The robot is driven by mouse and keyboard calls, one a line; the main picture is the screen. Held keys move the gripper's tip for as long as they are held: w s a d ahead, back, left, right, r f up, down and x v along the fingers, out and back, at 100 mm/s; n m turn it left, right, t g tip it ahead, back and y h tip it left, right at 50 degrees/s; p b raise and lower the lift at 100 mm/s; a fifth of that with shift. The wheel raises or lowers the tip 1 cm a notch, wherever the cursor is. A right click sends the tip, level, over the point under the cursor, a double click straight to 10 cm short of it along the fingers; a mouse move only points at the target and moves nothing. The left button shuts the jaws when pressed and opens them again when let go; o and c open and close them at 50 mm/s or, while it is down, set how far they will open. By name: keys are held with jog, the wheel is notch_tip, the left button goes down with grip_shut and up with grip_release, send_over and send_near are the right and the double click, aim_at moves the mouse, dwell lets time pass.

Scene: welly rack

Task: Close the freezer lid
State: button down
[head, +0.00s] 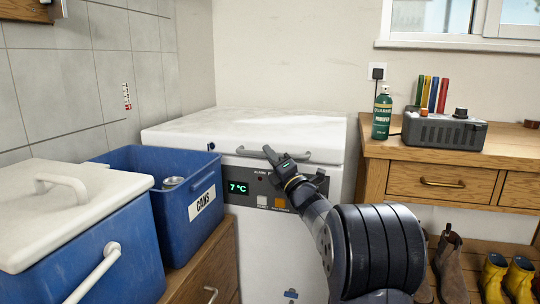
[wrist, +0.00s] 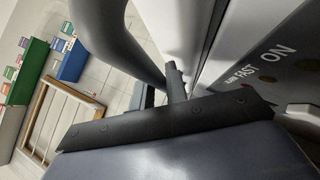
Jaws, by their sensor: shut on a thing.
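The white chest freezer (head: 285,236) stands against the back wall, its front panel reading 7 °C. Its white lid (head: 225,125) lies level over the top; I cannot tell whether a thin gap remains beneath it. A grey bar handle (head: 308,157) runs along the lid's front edge. My gripper (head: 274,158) is at the handle's middle and shut on it. The wrist view shows the handle (wrist: 135,45) curving close past a dark gripper finger (wrist: 176,82), with the freezer panel (wrist: 265,75) beside it.
A blue bin labelled CANS (head: 150,157) and a white-lidded blue cool box (head: 110,222) stand to the left. A wooden bench (head: 446,146) at right holds a green spray can (head: 382,115) and a grey device (head: 444,132). Boots (head: 493,278) sit below it.

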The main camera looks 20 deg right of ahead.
jog(key=shift+w+d+f, duration=0.15)
jog(key=shift+f, duration=0.55)
jog(key=c, duration=1.7)
grip_release()
jog(key=p+v, duration=0.1)
jog(key=v, duration=0.9)
jog(key=shift+s+r+p, duration=0.15)
jog(key=shift+s+p, duration=0.25)
jog(key=shift+s, duration=0.05)
jog(key=shift+b+x, duration=0.45)
jog(key=shift+x, duration=2.4)
